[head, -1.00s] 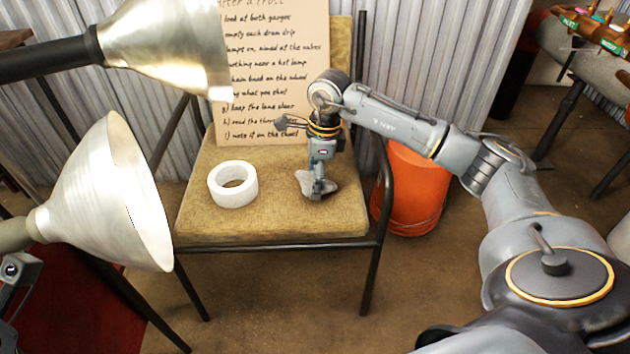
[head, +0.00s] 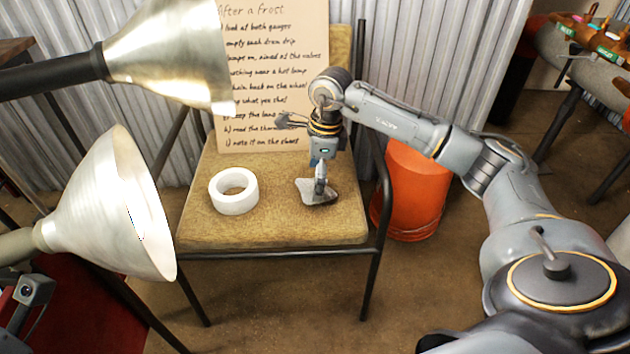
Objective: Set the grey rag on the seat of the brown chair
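The brown chair's seat (head: 270,226) is in the middle of the head view, with a tan cushion. The grey rag (head: 307,193) is on the right half of the seat. It looks small, flattened and slightly uneven, and appears to touch the cushion. My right gripper (head: 320,188) points down from above with its fingertips at the rag. The fingers look close together, pinching its upper part; the tips are partly lost against the cloth. My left gripper's fingers are not in view.
A white tape roll (head: 234,207) lies on the left of the seat. A lettered board (head: 270,70) leans against the backrest. Two metal lamp shades (head: 110,205) fill the left side. An orange bucket (head: 412,190) stands right of the chair.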

